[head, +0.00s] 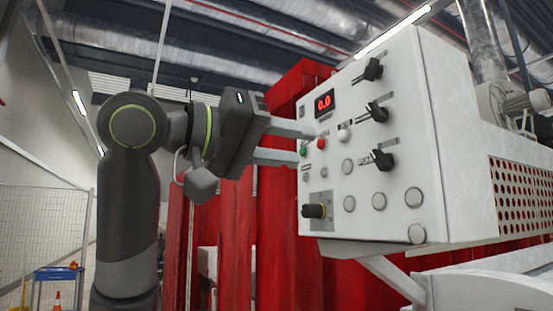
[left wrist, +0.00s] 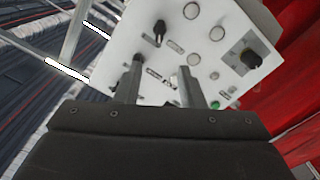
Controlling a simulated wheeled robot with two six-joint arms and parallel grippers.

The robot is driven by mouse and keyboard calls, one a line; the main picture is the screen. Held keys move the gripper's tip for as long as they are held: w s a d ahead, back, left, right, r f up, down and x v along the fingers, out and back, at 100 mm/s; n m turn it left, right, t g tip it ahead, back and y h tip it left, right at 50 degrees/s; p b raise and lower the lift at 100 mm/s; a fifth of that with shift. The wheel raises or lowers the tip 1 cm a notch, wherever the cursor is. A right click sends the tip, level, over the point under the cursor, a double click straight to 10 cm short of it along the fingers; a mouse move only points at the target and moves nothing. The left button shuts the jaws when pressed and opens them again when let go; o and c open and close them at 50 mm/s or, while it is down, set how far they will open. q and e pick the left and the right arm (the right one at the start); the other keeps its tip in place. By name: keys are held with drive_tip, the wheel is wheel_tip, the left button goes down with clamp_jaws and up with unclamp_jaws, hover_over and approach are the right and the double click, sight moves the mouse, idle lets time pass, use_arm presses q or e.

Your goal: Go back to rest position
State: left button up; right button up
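My left gripper (head: 303,146) is in front of the white control panel (head: 400,95), pointing at its left part. Its two fingers are apart with nothing visible between them. In the left wrist view the open fingers (left wrist: 162,72) stand before the panel (left wrist: 205,50). The fingertips look close to the green button (head: 303,151) and red button (head: 321,143); I cannot tell whether they touch the panel. The green button also shows in the left wrist view (left wrist: 214,105). The display (head: 324,103) reads 0.0. My right gripper is not in view.
The panel carries several black knobs (head: 376,112), a white button (head: 344,135) and a yellow-ringed knob (head: 314,211). Red machine panels (head: 285,230) stand behind. A perforated guard (head: 522,193) is at right. A blue cart (head: 58,274) and wire fence (head: 45,225) are far left.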

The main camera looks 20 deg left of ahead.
use_arm(q)
drive_tip(key=shift+v, duration=1)
